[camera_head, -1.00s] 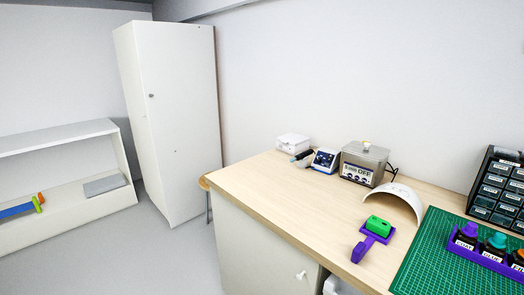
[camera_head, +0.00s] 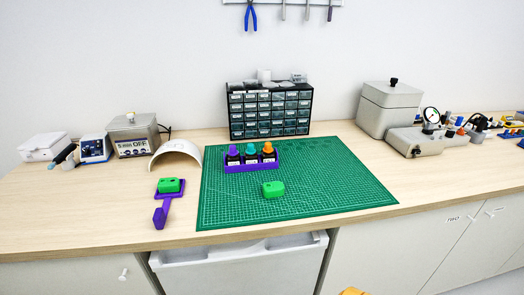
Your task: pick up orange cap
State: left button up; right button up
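The orange cap (camera_head: 268,147) sits on top of the rightmost of three dark bottles in a purple holder (camera_head: 236,168). The purple cap (camera_head: 233,150) and the teal cap (camera_head: 250,149) top the other two bottles to its left. The holder stands on the back part of the green cutting mat (camera_head: 330,189).
A green block (camera_head: 273,189) lies on the mat in front of the holder. A white arch (camera_head: 177,150) and a drawer cabinet (camera_head: 270,110) stand behind. The mat's right half is clear.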

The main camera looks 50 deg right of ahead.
aim_at(267, 148)
jog(key=z, duration=1.7)
jog(key=i+l+u, duration=0.15)
jog(key=i, duration=0.35)
jog(key=i+l+u, duration=0.1)
jog(key=i+l, duration=0.25)
jog(key=i, duration=0.15)
